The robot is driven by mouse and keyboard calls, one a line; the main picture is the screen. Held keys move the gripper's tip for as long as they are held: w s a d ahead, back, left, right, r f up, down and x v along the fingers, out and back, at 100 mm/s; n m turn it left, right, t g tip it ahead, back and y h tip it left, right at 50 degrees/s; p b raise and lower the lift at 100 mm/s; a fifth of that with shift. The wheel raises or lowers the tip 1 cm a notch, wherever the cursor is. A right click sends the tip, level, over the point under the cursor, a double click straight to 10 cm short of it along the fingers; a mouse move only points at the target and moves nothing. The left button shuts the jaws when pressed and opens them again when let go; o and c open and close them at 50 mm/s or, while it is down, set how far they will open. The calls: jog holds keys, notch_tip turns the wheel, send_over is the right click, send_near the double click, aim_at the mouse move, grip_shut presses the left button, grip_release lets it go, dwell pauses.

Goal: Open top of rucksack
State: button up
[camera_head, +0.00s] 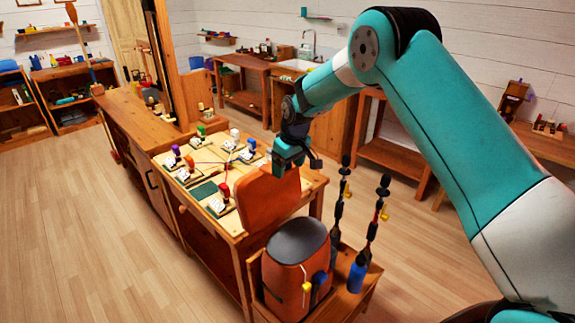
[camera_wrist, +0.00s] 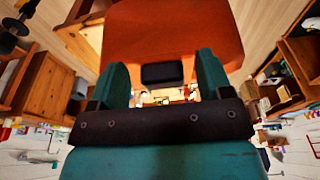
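The orange rucksack (camera_head: 283,272) stands upright in a low wooden stand in the head view. Its dark grey top (camera_head: 297,238) is exposed. An orange flap (camera_head: 264,203) stands raised behind it, leaning slightly back; it fills the upper middle of the wrist view (camera_wrist: 172,30). A black tab (camera_wrist: 162,74) sits at the flap's edge. My gripper (camera_head: 294,167) is at the flap's upper edge. In the wrist view its two fingers (camera_wrist: 163,76) are apart, either side of the tab, with gaps visible. Whether a finger touches the flap cannot be told.
A wooden workbench (camera_head: 237,219) with several small coloured items is behind the rucksack. Two trekking poles (camera_head: 371,226) and a blue bottle (camera_head: 357,273) stand at its right. The floor (camera_head: 75,235) at the left is clear.

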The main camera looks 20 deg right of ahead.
jog(key=s+r+b, duration=0.1)
jog(key=r+b, duration=0.1)
jog(key=r, duration=0.6)
jog(key=s+d+r+b, duration=0.1)
jog(key=s+r+b, duration=0.1)
jog(key=r, duration=0.7)
jog(key=shift+d, duration=0.25)
jog(key=shift+s, duration=0.1)
jog(key=s+a+f+y, duration=0.1)
jog(key=s+a, duration=0.2)
jog(key=s, duration=0.9)
jog(key=s+a+f+n+g+y, duration=0.1)
jog(key=s+a, duration=0.2)
jog(key=s, duration=1)
jog(key=s+a+f+g+y, duration=0.1)
jog(key=s+a, duration=0.2)
jog(key=s, duration=1)
jog(key=shift+a+n, duration=0.15)
jog(key=shift+n, duration=0.25)
